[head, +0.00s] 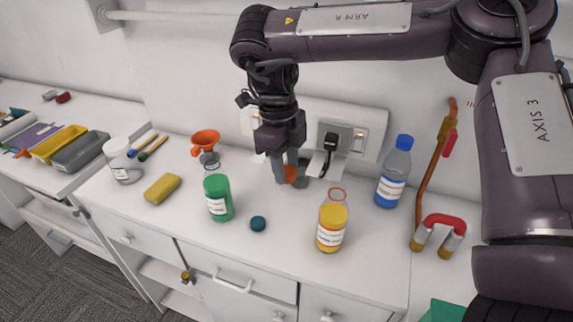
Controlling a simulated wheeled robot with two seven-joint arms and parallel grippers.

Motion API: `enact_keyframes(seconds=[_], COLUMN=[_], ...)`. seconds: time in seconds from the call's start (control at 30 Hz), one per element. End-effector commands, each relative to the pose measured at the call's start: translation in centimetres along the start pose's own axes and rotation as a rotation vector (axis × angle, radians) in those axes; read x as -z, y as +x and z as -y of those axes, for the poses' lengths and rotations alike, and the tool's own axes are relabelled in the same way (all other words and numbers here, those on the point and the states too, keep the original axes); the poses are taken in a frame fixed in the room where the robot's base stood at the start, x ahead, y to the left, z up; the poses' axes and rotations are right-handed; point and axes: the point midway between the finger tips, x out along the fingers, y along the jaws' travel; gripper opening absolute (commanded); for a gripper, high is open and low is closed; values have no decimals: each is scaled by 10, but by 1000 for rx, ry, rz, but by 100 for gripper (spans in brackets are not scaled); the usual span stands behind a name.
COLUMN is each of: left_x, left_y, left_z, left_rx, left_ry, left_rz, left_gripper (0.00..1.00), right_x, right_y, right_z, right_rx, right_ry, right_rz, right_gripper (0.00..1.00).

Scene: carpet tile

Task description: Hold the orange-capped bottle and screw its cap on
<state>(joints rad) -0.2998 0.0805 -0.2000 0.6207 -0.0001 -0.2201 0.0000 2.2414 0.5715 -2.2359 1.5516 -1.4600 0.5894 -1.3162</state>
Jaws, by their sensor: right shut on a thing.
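The bottle (331,231) with yellow contents and a white label stands upright on the counter, its open clear neck topped by an orange rim. My right gripper (291,168) points down behind and left of the bottle, near the wall. It is shut on the orange cap (290,175), which shows between its fingertips, close to the counter top. Whether the cap touches the counter is hard to tell. The cap is apart from the bottle. My left gripper is not in view.
A blue-capped bottle (394,172) and a red magnet (440,233) stand right. A socket (335,139) with plug is behind.

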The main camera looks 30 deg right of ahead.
Motion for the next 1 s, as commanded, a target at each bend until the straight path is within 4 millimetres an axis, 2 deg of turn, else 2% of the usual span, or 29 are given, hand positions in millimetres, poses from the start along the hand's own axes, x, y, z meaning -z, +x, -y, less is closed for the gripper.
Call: enact_keyframes(seconds=[0.17, 0.27, 0.5, 0.7, 0.83, 1.0], left_x=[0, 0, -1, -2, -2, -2], left_y=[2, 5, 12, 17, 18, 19], left_z=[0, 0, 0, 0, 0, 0], left_rx=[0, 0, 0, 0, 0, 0], left_ry=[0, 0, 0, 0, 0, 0], left_rz=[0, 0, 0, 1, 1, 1], left_gripper=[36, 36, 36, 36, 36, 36], right_x=[2, 4, 11, 19, 23, 24], right_y=[9, 23, 64, 89, 97, 101], right_z=[-4, -12, -41, -66, -77, -83], right_rx=[15, 39, 116, 169, 192, 205], right_ry=[-117, -308, -964, -1422, -1602, -1695], right_rz=[-2, -1, -2, -2, 0, 1], right_gripper=[15, 15, 15, 15, 15, 15])
